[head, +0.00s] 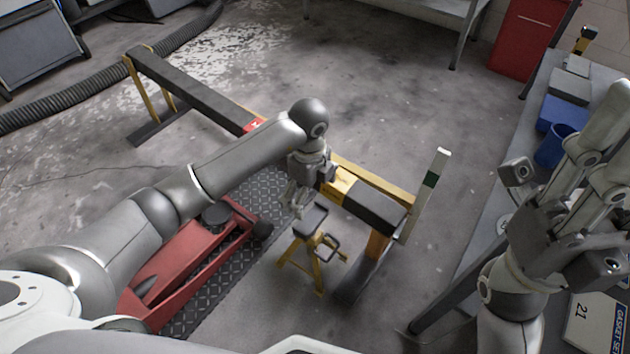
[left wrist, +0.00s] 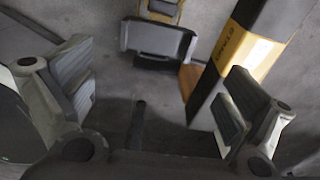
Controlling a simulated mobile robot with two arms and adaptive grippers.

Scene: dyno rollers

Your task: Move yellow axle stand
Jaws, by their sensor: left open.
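The yellow axle stand (head: 319,262), with a dark top saddle and splayed yellow legs, stands upright on the floor in the head view, right of the red jack. My left gripper (head: 297,200) is just above and beside its top. In the left wrist view the stand's dark saddle (left wrist: 155,40) shows beyond the fingers. The left gripper (left wrist: 152,90) is open, with bare floor between its fingers and nothing held.
A black and yellow lift beam (head: 375,207) with a post stands close right of the stand; it also shows in the left wrist view (left wrist: 250,55). A red floor jack (head: 190,260) lies left on a tread-plate ramp (head: 262,195). A blue cup (head: 553,147) stands on the bench.

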